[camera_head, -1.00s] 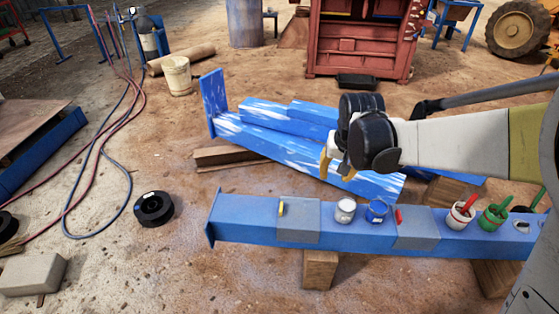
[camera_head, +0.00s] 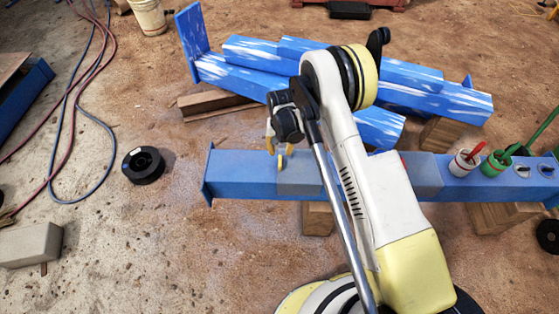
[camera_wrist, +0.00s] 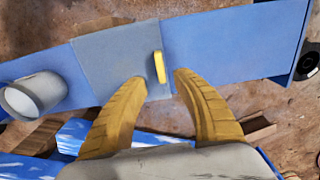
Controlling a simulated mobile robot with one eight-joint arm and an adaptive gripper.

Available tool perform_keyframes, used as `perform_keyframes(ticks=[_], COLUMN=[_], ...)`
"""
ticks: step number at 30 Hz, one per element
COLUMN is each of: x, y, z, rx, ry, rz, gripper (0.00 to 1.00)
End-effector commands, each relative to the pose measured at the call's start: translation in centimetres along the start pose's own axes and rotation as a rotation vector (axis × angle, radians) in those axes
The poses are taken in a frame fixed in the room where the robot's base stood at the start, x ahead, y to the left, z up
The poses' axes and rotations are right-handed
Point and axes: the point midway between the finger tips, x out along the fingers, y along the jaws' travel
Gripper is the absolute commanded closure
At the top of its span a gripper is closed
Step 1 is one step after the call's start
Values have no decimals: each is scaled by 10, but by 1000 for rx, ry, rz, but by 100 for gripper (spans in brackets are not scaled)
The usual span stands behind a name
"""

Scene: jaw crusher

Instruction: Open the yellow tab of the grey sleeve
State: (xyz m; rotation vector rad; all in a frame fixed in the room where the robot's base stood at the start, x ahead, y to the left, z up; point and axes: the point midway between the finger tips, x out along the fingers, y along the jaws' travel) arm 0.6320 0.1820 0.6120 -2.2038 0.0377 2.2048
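The grey sleeve (camera_head: 298,178) is wrapped around the blue beam (camera_head: 240,180) near its left end. Its yellow tab (camera_head: 281,161) is a short upright bar on the sleeve's face. In the wrist view the yellow tab (camera_wrist: 159,67) sits near the right edge of the grey sleeve (camera_wrist: 110,55). My gripper (camera_wrist: 161,80) is open, with its two yellow fingers on either side of the tab's lower end. The fingers look apart from the tab, and I cannot tell their height above it. In the head view my gripper (camera_head: 276,140) is just behind the tab.
A second grey sleeve (camera_head: 424,176) sits further right, partly behind my arm. A white can (camera_wrist: 33,97) stands beside the first sleeve. Cans with brushes (camera_head: 463,164) stand at the right. Blue-white beams (camera_head: 240,75) lie behind. A black spool (camera_head: 144,165) lies left.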

Motion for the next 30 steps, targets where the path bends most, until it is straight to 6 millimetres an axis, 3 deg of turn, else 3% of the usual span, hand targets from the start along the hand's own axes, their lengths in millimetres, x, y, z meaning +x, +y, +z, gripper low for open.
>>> perform_keyframes(ticks=[3,9,15,23,26,30], x=[30,61,72,72,71,72], y=[0,0,0,0,0,0], z=[0,0,-1,-1,-1,-1], rx=[0,0,0,0,0,0], ry=[1,1,1,1,1,1], rz=[0,0,0,0,0,0], gripper=[66,66,66,67,97,100])
